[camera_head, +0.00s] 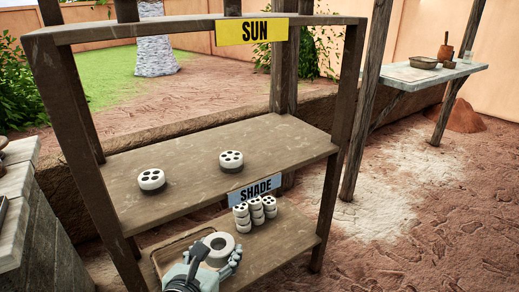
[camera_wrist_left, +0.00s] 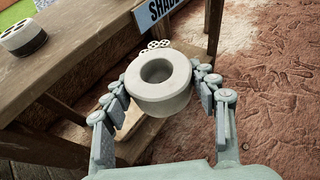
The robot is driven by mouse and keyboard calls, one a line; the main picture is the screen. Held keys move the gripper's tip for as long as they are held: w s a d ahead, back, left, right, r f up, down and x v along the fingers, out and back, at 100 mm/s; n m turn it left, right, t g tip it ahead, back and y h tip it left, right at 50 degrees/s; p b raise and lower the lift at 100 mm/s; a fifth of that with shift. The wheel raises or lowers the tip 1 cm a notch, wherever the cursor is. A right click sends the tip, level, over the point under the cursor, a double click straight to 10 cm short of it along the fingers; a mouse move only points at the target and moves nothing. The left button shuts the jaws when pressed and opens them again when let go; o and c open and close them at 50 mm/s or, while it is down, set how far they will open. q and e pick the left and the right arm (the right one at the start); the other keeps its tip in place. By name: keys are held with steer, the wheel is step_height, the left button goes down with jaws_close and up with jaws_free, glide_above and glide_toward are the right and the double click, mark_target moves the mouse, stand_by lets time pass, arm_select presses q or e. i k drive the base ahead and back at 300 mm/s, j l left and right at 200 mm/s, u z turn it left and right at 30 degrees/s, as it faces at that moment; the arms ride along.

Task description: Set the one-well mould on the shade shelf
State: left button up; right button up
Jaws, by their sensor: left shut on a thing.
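The one-well mould (camera_head: 217,256) is a pale, thick round block with a single round hollow in its top. My left gripper (camera_head: 212,262) is shut on it, with fingers on both sides. In the left wrist view the mould (camera_wrist_left: 160,101) sits upright between the fingers (camera_wrist_left: 162,80). The shade shelf (camera_head: 275,243) is the lower wooden board, under the blue SHADE sign (camera_head: 254,187). The mould appears over the left part of this shelf; I cannot tell whether it touches. My right gripper is not in view.
Stacked white moulds with several holes (camera_head: 256,212) stand at the back of the shade shelf. A tray (camera_head: 160,248) lies at its left. Two more such moulds (camera_head: 151,180) (camera_head: 231,161) sit on the board above. Posts flank the shelf; its right front is clear.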

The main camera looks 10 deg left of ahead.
mark_target(277, 145)
steer(key=i+l, duration=0.25)
steer(key=l, duration=0.2)
steer(key=i+l, duration=0.25)
steer(key=l, duration=0.15)
steer(key=i+l+z, duration=0.1)
steer(key=l, duration=0.35)
steer(key=i, duration=0.1)
